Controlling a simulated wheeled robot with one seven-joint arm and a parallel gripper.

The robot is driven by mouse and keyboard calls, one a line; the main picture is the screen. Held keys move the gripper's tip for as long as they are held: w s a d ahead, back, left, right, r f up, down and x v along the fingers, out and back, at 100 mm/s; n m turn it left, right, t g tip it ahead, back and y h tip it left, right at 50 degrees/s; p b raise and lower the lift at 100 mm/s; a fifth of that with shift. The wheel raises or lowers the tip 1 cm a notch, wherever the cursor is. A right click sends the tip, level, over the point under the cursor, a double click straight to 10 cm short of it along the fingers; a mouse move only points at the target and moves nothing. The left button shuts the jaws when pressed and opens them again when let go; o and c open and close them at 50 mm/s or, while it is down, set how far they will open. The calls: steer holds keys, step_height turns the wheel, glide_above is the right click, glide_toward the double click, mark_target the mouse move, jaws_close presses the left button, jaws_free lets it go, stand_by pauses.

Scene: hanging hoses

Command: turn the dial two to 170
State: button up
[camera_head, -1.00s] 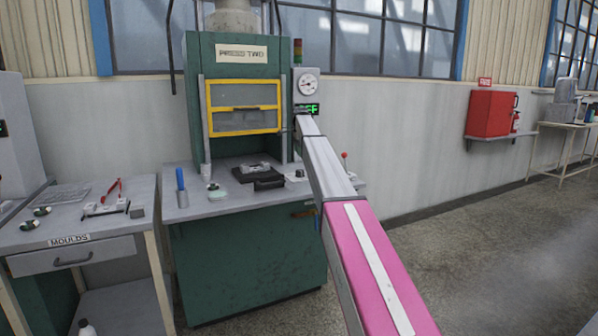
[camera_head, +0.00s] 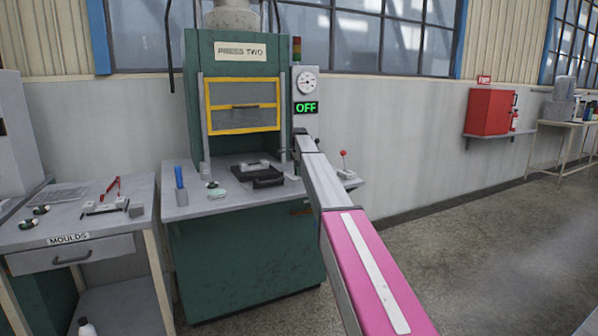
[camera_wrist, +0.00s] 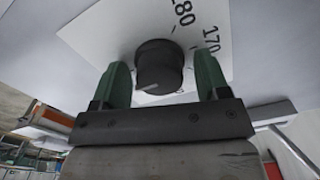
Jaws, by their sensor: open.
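The dial (camera_wrist: 159,62) is a black round knob on a white scale plate (camera_wrist: 130,30) in the wrist view. The numbers 180 and 170 show on the plate; I cannot make out a pointer on the knob. My gripper (camera_wrist: 162,84) is open, with one green finger on each side of the knob. I cannot tell whether either finger touches it. In the head view my gripper (camera_head: 298,146) is at the right edge of the green press (camera_head: 240,245) signed PRESS TWO (camera_head: 241,50). The dial is not discernible there, with my arm in front.
A green OFF display (camera_head: 306,107) and a round gauge (camera_head: 306,82) are above my gripper. A moulds bench (camera_head: 75,255) is at left.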

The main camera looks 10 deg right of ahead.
steer(key=c, duration=0.9)
steer(key=shift+c, duration=0.2)
